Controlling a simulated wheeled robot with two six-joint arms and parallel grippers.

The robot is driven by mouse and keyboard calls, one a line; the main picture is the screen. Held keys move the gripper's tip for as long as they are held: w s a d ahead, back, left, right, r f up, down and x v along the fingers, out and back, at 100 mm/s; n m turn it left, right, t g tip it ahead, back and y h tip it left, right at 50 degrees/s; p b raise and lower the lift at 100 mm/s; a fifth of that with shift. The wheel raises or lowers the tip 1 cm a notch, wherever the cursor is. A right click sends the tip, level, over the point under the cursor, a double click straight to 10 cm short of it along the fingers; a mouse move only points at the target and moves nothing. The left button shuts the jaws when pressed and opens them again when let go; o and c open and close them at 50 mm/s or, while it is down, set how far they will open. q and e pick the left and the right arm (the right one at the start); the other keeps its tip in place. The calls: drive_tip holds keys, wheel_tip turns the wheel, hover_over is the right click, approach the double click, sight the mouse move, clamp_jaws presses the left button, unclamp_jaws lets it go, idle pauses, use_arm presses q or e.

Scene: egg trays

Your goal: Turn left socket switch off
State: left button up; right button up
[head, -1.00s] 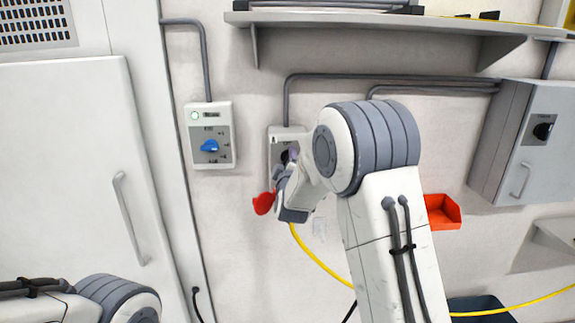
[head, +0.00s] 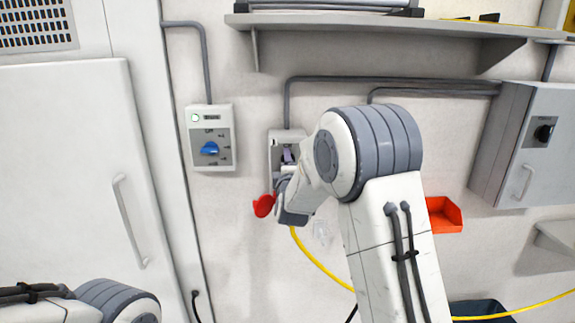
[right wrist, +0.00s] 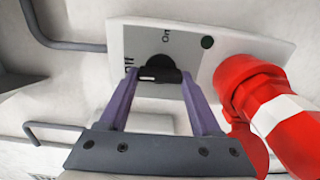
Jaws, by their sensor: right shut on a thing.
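The socket switch box (head: 274,142) is a pale box on the wall, largely hidden behind my right arm in the head view. In the right wrist view its face (right wrist: 225,38) carries a black knob (right wrist: 160,66) with a white mark toward its left. "On" is printed above the knob; partly hidden lettering at its left looks like "Off". My right gripper (right wrist: 159,77) has its purple fingers shut on the knob. A red plug (right wrist: 265,100) with a white band is beside it, and a red part (head: 263,205) shows below the box. My left gripper is out of view.
A box with a blue knob (head: 209,149) and a green light is on the wall to the left. A shelf (head: 380,22) is above, and a grey cabinet (head: 505,150) and red bin (head: 444,214) are to the right. A yellow cable (head: 318,262) hangs below.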

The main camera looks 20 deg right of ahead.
drive_tip(key=o, duration=1.4)
drive_tip(key=b+v, duration=0.3)
drive_tip(key=v, duration=0.6)
drive_tip(key=shift+s+a, duration=0.2)
drive_tip(key=shift+s, duration=0.55)
drive_tip(key=shift+a, duration=0.15)
